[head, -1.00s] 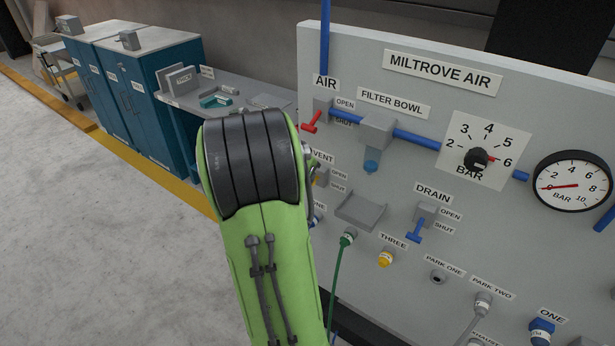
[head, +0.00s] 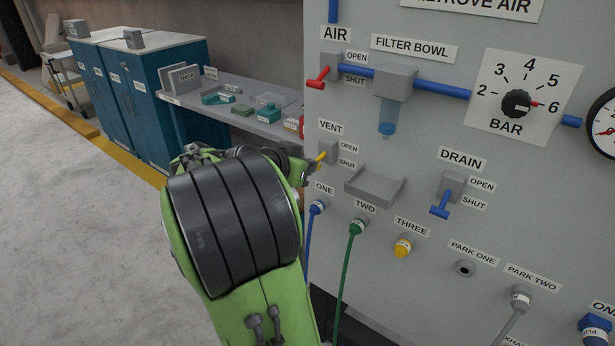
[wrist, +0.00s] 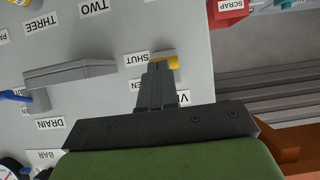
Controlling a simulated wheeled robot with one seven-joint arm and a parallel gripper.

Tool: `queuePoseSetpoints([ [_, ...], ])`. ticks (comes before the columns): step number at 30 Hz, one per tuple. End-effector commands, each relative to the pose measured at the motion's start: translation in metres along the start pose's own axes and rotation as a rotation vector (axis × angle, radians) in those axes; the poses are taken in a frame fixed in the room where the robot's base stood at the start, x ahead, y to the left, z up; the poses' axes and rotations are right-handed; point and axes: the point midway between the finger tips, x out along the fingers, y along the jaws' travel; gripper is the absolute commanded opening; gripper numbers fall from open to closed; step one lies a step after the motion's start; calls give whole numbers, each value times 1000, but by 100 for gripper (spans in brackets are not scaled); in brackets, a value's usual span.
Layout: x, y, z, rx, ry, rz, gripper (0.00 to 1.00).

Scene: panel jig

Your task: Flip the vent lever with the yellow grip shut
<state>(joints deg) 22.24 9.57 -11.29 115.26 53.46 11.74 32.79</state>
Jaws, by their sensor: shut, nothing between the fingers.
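The vent lever's yellow grip (head: 320,159) sits on a small grey block (head: 329,151) at the panel's left edge, beside OPEN and SHUT labels. It points down and toward me, at about the SHUT label's level. The wrist view is upside down; there the yellow grip (wrist: 171,62) lies beside the SHUT label, partly behind the fingertips. My gripper (wrist: 159,67) is shut and empty, its tips at the grip; I cannot tell whether they touch. In the head view my gripper (head: 309,171) shows only slightly past my green arm, just left of the lever.
The red air lever (head: 318,77) is above and the blue drain lever (head: 441,205) to the right. A grey tray (head: 375,187) juts out right of the vent. Blue (head: 311,240) and green hoses (head: 346,270) hang below. A bench (head: 262,122) with small parts stands behind left.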

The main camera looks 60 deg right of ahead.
Motion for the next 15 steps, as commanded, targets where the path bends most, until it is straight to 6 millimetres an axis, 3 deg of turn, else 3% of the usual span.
queuePoseSetpoints([
  [15, 10, 0, 19, 0, -3, 1, 0],
])
